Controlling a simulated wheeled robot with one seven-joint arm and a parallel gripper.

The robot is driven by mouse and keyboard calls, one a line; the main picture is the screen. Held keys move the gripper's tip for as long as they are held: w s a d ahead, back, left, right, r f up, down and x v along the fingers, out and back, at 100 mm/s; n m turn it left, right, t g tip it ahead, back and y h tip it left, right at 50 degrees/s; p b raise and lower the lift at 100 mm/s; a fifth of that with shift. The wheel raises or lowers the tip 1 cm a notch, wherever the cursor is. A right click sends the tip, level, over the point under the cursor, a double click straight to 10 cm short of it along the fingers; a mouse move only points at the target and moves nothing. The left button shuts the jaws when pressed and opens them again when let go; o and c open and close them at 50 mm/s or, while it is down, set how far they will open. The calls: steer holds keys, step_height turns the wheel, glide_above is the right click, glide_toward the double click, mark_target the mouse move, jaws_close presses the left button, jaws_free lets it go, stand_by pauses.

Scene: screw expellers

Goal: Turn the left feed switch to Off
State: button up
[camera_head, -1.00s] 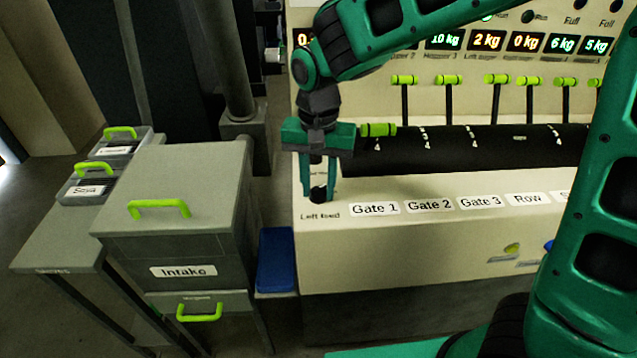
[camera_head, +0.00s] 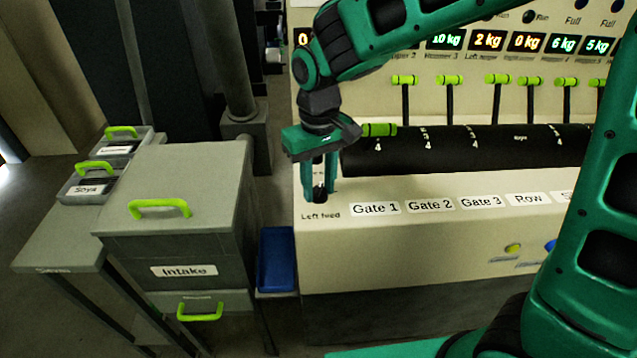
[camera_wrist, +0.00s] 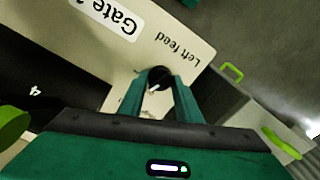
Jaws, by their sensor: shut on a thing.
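The left feed switch (camera_head: 319,194) is a small black knob on the cream console, just above the printed words "Left feed". It also shows in the wrist view (camera_wrist: 158,75), dark with a pale pointer mark. My gripper (camera_head: 319,191) points down at the console's left end with its green fingers on either side of the knob. In the wrist view my gripper (camera_wrist: 157,92) is closed on the knob. The fingers hide part of the knob, and I cannot read its Off or other position marks.
A black roller (camera_head: 460,148) with number marks lies behind the switch, with green-handled levers above it. The Gate 1 label (camera_head: 375,208) is to the right. A grey Intake bin (camera_head: 180,235) and a blue container (camera_head: 276,260) stand left of the console.

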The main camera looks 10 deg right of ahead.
mark_target(320, 187)
steer(key=shift+n, duration=1.9)
steer(key=shift+w+d, duration=0.1)
steer(key=o, duration=1.1)
steer(key=shift+c, duration=0.2)
steer(key=shift+r, duration=0.1)
step_height(320, 187, up, 11)
steer(key=shift+f, duration=0.2)
